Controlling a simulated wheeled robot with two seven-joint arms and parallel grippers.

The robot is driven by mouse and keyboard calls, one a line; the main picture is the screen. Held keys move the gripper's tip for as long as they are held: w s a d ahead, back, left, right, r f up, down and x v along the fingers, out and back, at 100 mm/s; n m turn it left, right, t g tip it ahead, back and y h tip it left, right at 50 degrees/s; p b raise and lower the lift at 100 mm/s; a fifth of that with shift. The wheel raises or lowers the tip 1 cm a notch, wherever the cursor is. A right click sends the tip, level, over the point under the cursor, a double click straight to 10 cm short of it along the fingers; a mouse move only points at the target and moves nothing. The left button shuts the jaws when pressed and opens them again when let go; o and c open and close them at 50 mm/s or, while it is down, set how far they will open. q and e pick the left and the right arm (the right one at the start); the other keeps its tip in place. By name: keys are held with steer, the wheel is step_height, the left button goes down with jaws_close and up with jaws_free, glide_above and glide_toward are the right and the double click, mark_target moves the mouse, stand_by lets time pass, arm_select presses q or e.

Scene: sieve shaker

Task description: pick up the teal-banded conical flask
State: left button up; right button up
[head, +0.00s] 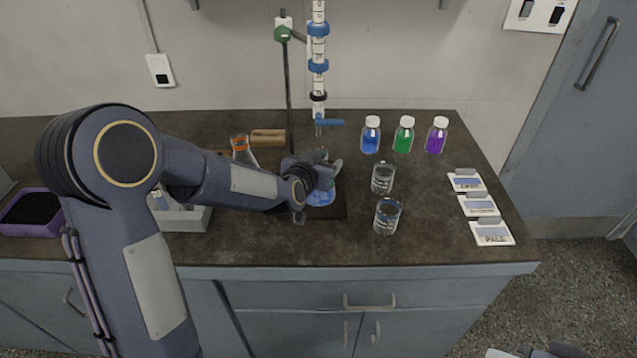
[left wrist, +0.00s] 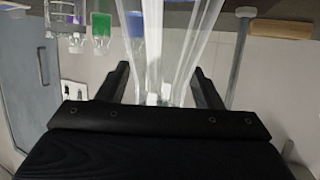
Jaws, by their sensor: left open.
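The teal-banded conical flask (head: 321,198) stands below the burette, with blue liquid in its base. My left gripper (head: 322,172) is at its neck and hides much of its upper part. In the left wrist view, clear sloping glass (left wrist: 178,45) lies between the two fingers of the left gripper (left wrist: 162,88). The fingers are open on either side of it, and I see no firm grip. Part of my right gripper (head: 540,352) shows at the bottom right edge, too cut off to read its jaws.
An orange-banded flask (head: 241,147) stands behind my left forearm. The burette (head: 318,60) hangs just above the teal flask. Two glass beakers (head: 386,218) stand to the right, with blue, green and purple bottles (head: 404,138) behind. Labelled cards (head: 479,205) lie at the right.

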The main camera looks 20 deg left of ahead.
mark_target(321, 149)
arm_select(q)
jaws_close()
stand_by(0.4)
steer(key=shift+r, duration=0.15)
steer(key=shift+r, duration=1.8)
steer(key=shift+s+a, duration=1)
steer(key=shift+s, duration=7.7)
steer(key=r+p, duration=0.4)
steer(key=p, duration=0.1)
steer(key=shift+s+r, duration=0.25)
steer(key=shift+r, duration=0.1)
